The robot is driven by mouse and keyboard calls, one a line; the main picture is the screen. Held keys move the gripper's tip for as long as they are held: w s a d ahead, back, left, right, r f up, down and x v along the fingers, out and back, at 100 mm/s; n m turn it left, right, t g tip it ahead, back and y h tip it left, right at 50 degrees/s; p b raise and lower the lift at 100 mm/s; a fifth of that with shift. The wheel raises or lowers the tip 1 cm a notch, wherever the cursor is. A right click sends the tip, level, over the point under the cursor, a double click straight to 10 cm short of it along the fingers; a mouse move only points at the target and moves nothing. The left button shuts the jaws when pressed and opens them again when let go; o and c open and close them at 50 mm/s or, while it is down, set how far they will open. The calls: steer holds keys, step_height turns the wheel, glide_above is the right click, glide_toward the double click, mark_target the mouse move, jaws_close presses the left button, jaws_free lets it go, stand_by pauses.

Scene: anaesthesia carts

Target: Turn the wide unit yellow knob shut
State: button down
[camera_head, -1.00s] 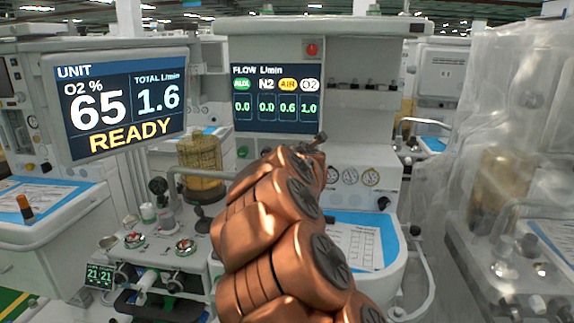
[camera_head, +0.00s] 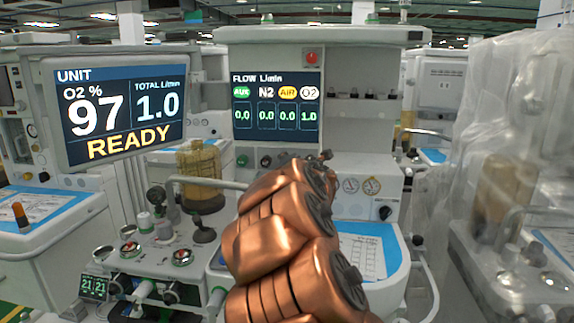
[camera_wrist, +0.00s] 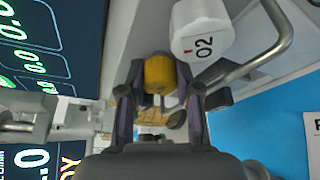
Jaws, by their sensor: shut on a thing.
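The yellow knob (camera_wrist: 158,74) sits on the wide unit's front panel, seen in the wrist view. My gripper (camera_wrist: 162,82) is shut on it, one finger on each side. In the head view my copper arm hides the knob and most of the gripper. The wide unit's flow screen (camera_head: 276,106) reads AUX 0.0, N2 0.0, AIR 0.0 and O2 1.0. The unit screen (camera_head: 122,108) reads O2 97%, total 1.0 L/min and READY.
A white O2 knob (camera_wrist: 201,32) is close beside the yellow knob, with a grey guard rail (camera_wrist: 262,55) near it. A blue-topped work surface (camera_head: 378,241) lies below. Plastic-draped equipment (camera_head: 505,150) stands at the right.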

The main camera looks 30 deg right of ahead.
steer(key=c, duration=1.1)
jaws_free()
steer(key=v, duration=1.2)
steer(key=shift+a+f, duration=0.1)
